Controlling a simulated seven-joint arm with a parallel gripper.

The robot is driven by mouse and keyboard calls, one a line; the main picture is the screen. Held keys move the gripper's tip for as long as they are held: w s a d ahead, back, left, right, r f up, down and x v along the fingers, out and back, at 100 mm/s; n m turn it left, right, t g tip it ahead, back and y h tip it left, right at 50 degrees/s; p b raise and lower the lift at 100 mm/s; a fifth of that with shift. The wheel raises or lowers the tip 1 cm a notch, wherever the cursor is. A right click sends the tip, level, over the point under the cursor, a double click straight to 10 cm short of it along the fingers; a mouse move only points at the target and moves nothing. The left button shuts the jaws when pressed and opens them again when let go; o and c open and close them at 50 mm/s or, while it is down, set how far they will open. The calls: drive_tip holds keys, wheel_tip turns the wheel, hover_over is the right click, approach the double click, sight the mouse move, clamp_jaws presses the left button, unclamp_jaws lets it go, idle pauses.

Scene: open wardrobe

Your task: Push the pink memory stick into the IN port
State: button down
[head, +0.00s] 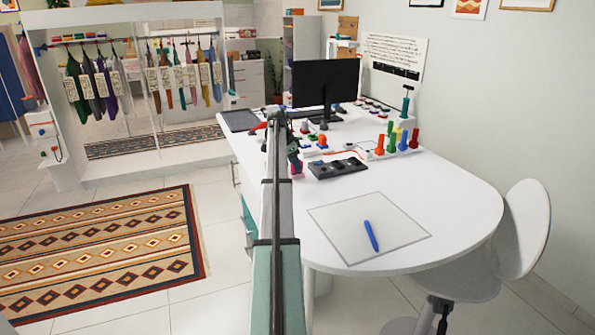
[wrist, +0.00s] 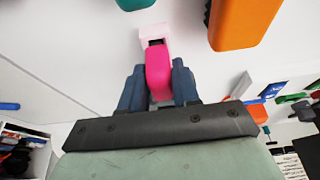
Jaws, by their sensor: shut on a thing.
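The pink memory stick (wrist: 158,75) is upright in the wrist view, between the two dark fingers of my gripper (wrist: 157,88). My gripper is shut on it. Its far end is paler pink with a small dark opening. In the head view a bit of pink (head: 297,169) shows beside my gripper (head: 294,158), over the left part of the white desk. A dark flat box (head: 338,168) lies just right of it. I cannot read any IN label or tell which opening is the IN port.
An orange block (wrist: 243,22) is close by in the wrist view. Several coloured pegs stand in a white rack (head: 400,150) behind the box. A monitor (head: 325,82) stands at the back. A blue pen (head: 371,236) lies on a framed sheet (head: 340,225); the desk's front is otherwise clear.

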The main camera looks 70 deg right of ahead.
drive_tip(key=shift+r, duration=0.8)
idle(0.8)
drive_tip(key=shift+r, duration=1.8)
idle(0.4)
